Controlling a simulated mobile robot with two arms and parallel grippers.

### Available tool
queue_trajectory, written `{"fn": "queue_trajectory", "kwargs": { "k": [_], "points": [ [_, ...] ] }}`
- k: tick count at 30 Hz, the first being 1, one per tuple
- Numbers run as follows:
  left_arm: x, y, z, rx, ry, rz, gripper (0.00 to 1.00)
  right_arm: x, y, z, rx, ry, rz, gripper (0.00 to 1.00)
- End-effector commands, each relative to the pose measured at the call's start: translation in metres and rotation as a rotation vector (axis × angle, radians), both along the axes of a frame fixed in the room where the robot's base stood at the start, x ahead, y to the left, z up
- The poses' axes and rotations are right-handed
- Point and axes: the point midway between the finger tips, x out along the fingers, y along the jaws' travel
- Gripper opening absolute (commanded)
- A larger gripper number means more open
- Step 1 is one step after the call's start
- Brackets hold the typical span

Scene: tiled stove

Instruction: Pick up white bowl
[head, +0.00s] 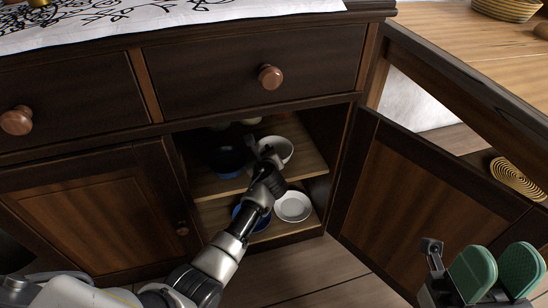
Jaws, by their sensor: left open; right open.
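A white bowl (282,147) stands on the upper shelf inside the open cabinet, towards the right. My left arm reaches into the cabinet from below. My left gripper (267,157) is at the near left side of this bowl and overlaps its rim in the picture. It is open; its fingers are small and dark, and I cannot tell whether they touch the bowl or straddle its rim. A second white dish (293,206) sits on the lower shelf. My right gripper (497,271) is open and empty at the lower right, far from the bowls, with green pads showing.
A dark blue bowl (227,160) stands left of the white bowl. Another blue bowl (240,213) is below, partly behind my arm. The open cabinet door (415,200) is on the right, the closed left door (90,220) on the left. Drawers (225,75) overhang the opening.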

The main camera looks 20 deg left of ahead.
Motion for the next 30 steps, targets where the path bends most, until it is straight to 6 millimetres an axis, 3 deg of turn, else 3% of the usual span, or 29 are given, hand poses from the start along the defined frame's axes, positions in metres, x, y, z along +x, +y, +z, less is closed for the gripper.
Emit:
{"fn": "queue_trajectory", "kwargs": {
  "k": [3, 13, 24, 30],
  "points": [
    [0.000, 0.000, 0.001, 0.000, 0.000, 0.000, 0.49, 0.000, 0.000, 0.001, 0.000, 0.000, 0.000, 0.43],
    [-0.001, 0.000, 0.000, -0.001, 0.001, 0.000, 0.00, 0.000, 0.000, 0.001, 0.000, 0.000, 0.000, 0.43],
    [0.000, 0.000, 0.002, 0.000, -0.001, -0.001, 0.00, 0.000, 0.000, 0.002, 0.000, 0.001, 0.000, 0.43],
    [0.000, 0.000, 0.015, 0.000, -0.002, -0.001, 0.00, -0.001, -0.001, 0.012, 0.002, -0.002, 0.000, 0.43]
  ]
}}
